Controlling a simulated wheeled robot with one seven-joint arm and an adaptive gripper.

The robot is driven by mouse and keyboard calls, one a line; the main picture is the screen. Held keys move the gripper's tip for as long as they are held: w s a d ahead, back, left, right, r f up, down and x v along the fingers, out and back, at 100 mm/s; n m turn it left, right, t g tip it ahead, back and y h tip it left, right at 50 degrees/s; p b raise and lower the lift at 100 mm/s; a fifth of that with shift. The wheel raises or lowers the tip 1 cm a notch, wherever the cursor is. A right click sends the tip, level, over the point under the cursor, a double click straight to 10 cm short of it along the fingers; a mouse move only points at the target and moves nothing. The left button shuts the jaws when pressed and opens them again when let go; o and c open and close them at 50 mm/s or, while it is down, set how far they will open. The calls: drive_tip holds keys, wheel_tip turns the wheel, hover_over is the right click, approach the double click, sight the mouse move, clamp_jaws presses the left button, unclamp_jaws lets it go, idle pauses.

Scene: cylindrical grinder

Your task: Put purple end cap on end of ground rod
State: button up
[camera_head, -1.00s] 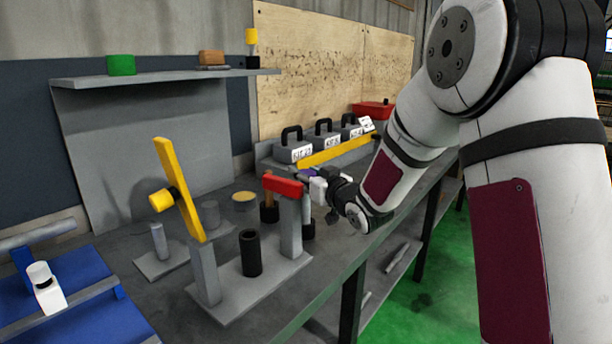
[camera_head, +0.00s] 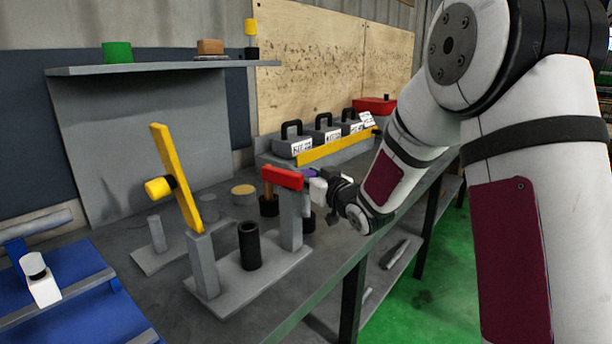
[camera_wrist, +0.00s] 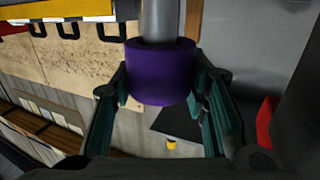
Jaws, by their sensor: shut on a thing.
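The purple end cap (camera_wrist: 160,78) is a short thick ring or cup between the two green-padded fingers of my gripper (camera_wrist: 165,88) in the wrist view. My gripper is shut on it. A grey round rod (camera_wrist: 161,18) runs down from the top of the wrist view and meets the cap's upper edge. I cannot tell whether the rod's end is inside the cap or just behind it.
A yellow lever (camera_head: 175,180) and a black cylinder (camera_head: 249,246) are on the same stand. Handled weights (camera_head: 292,144) sit behind a yellow bar (camera_head: 335,147). A blue fixture (camera_head: 80,285) is at the left.

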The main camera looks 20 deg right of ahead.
sight(306, 173)
drive_tip(key=shift+f+b, duration=0.95)
drive_tip(key=shift+f, duration=0.1)
drive_tip(key=o, duration=1)
wheel_tip(306, 173, up, 10)
drive_tip(key=shift+r, duration=0.1)
